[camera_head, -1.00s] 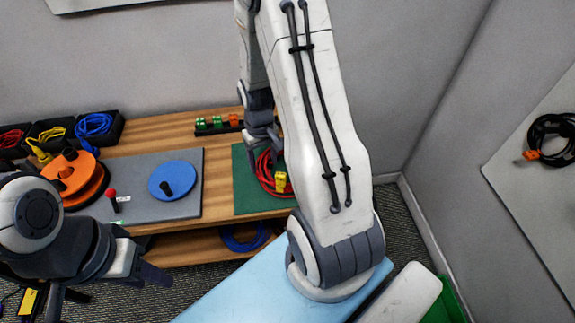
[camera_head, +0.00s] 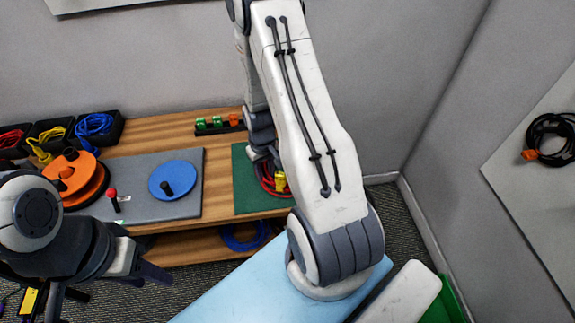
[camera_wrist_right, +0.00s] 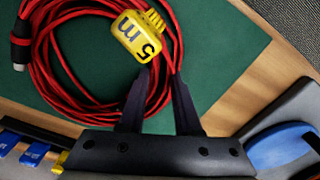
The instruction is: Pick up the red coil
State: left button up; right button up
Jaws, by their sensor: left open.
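The red coil (camera_head: 267,186) lies on the green mat (camera_head: 243,198), partly hidden behind my right arm in the head view. In the right wrist view the red coil (camera_wrist_right: 38,75) is a loose bundle with a yellow "5 m" tag (camera_wrist_right: 137,37) and a black connector at the left. My right gripper (camera_wrist_right: 163,75) is open, its two dark fingers apart on either side of red strands near the tag. I cannot tell whether they touch the cable. My left gripper (camera_head: 105,288) is open and empty at the lower left, away from the coil.
A grey mat (camera_head: 136,205) left of the green one holds a blue spool (camera_head: 173,179) and an orange spool (camera_head: 75,176). Black bins with cables (camera_head: 95,125) stand at the back left. A small connector rack (camera_head: 218,125) stands behind. A blue coil (camera_head: 240,238) lies on the lower shelf.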

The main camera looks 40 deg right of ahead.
grip_shut()
dwell(1.1)
